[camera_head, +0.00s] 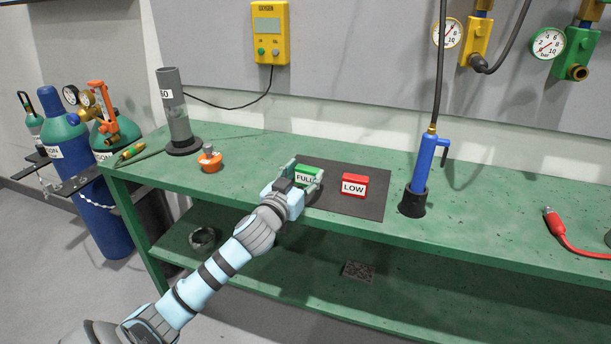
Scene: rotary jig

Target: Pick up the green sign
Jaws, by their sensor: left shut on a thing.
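The green sign (306,173) carries a white face reading "FULL" and is on or just above the left part of the dark mat (350,207). My left gripper (306,181) is around it and shut on it. The fingers hide part of its lower left side. I cannot tell whether the sign touches the mat. My right gripper is not in view.
A red sign (354,185) reading "LOW" stands on the mat, close to the right. A blue torch (424,163) stands in a black holder further right. An orange object (210,160) and a grey cylinder (176,110) stand at left. The green bench (255,150) is clear behind the mat.

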